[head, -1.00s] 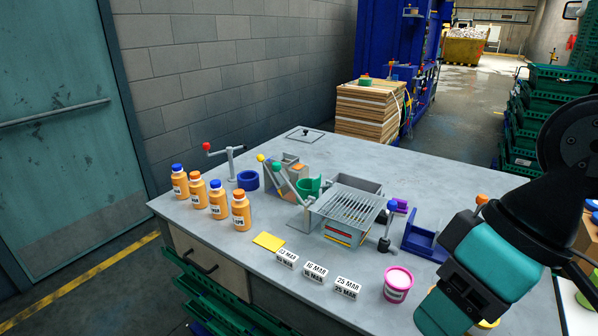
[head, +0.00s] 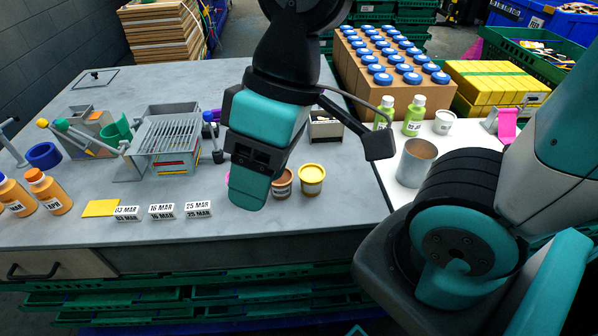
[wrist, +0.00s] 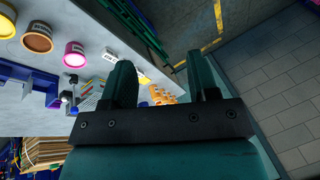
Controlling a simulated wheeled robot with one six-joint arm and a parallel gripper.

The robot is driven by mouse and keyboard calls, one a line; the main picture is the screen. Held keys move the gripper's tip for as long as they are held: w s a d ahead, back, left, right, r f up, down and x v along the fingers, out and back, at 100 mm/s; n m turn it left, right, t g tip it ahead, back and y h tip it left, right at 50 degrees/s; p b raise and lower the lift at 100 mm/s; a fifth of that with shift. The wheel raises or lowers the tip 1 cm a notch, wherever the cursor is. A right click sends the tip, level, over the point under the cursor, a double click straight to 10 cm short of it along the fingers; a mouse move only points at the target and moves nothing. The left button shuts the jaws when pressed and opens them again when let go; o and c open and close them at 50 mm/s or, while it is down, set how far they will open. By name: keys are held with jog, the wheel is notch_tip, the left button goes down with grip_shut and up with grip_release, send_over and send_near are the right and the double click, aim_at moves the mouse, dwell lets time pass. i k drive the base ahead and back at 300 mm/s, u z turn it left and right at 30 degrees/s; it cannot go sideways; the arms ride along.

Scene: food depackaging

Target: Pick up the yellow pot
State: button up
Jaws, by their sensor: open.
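The yellow pot (head: 312,181) stands upright on the grey worktop near its front right, with a yellow lid. It also shows cut off at the left edge of the wrist view (wrist: 6,24). My gripper (head: 249,188) is left of the pot in the head view, apart from it, and hides part of the worktop. In the wrist view my two teal fingers (wrist: 160,68) are spread with nothing held between them.
A brown pot (head: 283,184) stands beside the yellow one. A pink pot (wrist: 75,55) is mostly hidden behind my gripper in the head view. Date blocks (head: 162,211) lie to the left. A metal cup (head: 416,163) stands on the white surface to the right.

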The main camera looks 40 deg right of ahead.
aim_at(311, 176)
jog(key=z, duration=2.1)
jog(key=k, duration=0.9)
jog(key=u, duration=1.4)
jog(key=i, duration=0.5)
jog(key=u, duration=0.1)
